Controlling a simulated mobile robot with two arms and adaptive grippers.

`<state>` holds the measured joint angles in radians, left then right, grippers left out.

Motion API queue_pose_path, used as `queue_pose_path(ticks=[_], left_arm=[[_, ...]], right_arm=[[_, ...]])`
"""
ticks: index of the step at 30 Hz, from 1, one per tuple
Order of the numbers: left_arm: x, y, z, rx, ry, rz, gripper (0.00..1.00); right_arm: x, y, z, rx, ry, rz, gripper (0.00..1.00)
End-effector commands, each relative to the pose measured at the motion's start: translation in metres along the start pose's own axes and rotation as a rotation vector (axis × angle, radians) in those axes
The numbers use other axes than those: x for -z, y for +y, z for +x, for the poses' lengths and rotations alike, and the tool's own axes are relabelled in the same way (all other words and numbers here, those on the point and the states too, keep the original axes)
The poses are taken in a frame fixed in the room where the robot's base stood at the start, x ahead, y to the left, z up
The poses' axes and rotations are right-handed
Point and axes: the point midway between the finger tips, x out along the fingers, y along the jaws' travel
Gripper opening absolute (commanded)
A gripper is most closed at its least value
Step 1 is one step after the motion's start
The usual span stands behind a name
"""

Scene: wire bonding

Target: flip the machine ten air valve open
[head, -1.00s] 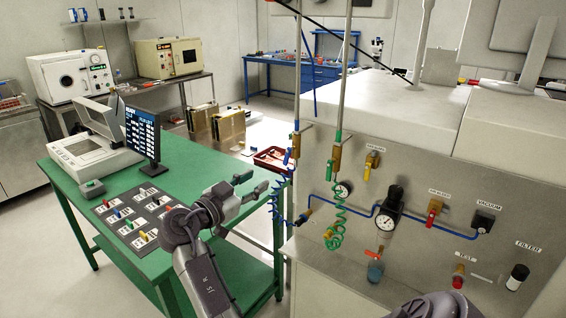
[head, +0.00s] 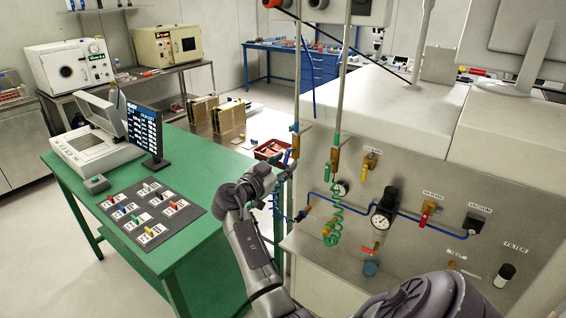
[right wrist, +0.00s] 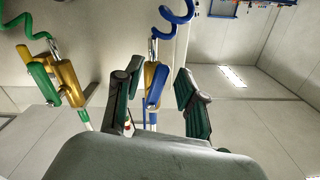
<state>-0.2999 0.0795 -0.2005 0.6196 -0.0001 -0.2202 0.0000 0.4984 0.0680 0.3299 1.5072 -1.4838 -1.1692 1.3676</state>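Two valves with brass bodies hang on vertical pipes in front of the grey panel. One has a blue handle (head: 287,157) and a blue coiled hose; the other has a green handle and a green coil (head: 333,228). I cannot read which is machine ten's air valve. My right gripper (right wrist: 160,98) is open, one finger on each side of the blue-handled valve. In the right wrist view its blue handle (right wrist: 157,84) lies roughly along the brass body; contact cannot be told. The green-handled valve (right wrist: 48,88) is left of the fingers there. My left gripper is not in view.
The panel carries a gauge (head: 382,219), a red-handled valve (head: 427,212), a yellow-handled valve (head: 364,172) and other fittings. A green table (head: 185,250) with a mat of coloured switches stands left of my arm. A red tray (head: 268,150) lies behind.

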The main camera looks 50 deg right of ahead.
Motion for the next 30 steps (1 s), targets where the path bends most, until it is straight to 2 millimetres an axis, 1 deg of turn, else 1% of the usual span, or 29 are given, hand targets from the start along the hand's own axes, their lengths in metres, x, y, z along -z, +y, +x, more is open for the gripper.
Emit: queue_pose_path(ticks=[1, 8, 9, 15, 17, 21, 25, 30], left_arm=[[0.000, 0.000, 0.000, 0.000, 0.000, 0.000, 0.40], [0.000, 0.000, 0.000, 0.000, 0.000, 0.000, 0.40], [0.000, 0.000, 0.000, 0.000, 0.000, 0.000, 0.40], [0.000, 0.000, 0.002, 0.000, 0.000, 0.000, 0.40], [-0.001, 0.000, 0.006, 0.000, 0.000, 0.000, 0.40], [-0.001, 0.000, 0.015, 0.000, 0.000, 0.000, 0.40], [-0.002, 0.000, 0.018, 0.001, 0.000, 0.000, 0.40], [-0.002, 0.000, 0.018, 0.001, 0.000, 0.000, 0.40]], right_arm=[[0.000, 0.000, 0.000, 0.000, 0.000, 0.000, 0.40], [0.000, 0.000, 0.000, 0.000, 0.000, 0.000, 0.01], [0.000, 0.000, 0.000, 0.000, 0.000, 0.000, 0.00], [-0.001, 0.001, -0.001, 0.000, 0.000, -0.012, 0.00], [-0.002, 0.002, 0.000, 0.000, 0.001, -0.042, 0.00], [-0.002, 0.007, 0.000, 0.001, 0.001, -0.159, 0.00], [0.000, 0.009, 0.000, 0.000, 0.001, -0.249, 0.00], [0.002, 0.010, 0.000, 0.000, 0.001, -0.284, 0.00]])
